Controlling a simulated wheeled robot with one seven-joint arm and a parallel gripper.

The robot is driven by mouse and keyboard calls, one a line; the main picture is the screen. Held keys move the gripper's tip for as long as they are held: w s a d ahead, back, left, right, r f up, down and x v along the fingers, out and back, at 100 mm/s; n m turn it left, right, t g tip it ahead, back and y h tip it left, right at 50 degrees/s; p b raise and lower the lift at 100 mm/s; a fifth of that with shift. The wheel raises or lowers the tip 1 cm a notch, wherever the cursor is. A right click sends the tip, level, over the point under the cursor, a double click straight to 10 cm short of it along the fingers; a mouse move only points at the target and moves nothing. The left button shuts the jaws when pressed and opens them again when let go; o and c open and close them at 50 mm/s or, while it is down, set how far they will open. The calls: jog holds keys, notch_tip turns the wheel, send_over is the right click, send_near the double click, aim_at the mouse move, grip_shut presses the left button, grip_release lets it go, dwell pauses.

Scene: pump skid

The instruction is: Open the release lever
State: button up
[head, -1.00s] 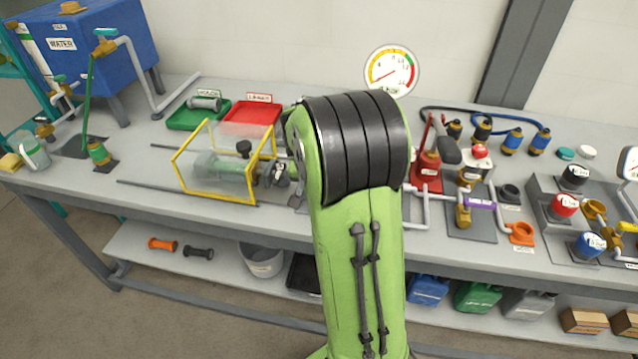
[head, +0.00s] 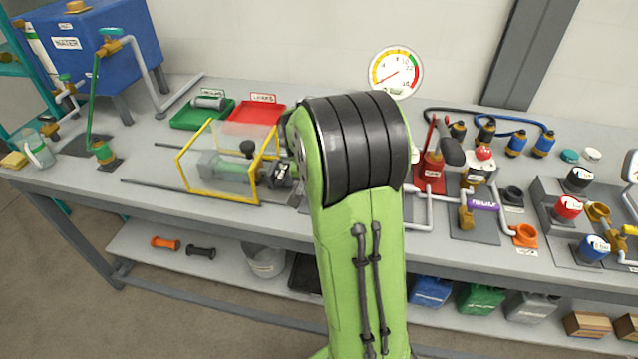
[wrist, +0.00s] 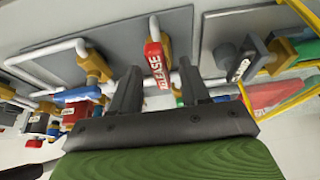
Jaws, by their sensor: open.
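The release lever (wrist: 154,66) shows in the wrist view as a red handle with white lettering that reads as "RELEASE". It lies by white pipe and a brass fitting. My gripper (wrist: 158,78) is open, with one dark finger on each side of the lever in the picture. The lever's near end points toward the gap between the fingers. I cannot tell how deep it sits between them, and no contact is visible. In the head view my green and black arm hides both the gripper and the lever.
A clear guard with a yellow frame (head: 223,200) stands on the bench left of my arm. A red tray (head: 256,113) and a green tray (head: 190,121) lie behind it. A red hand pump (head: 432,168) and a purple-tagged valve (head: 484,206) stand to the right.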

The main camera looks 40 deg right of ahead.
jog(key=shift+r, duration=0.1)
jog(key=p+v, duration=0.4)
jog(key=v, duration=1.1)
jog(key=shift+r, duration=0.3)
jog(key=shift+a, duration=0.1)
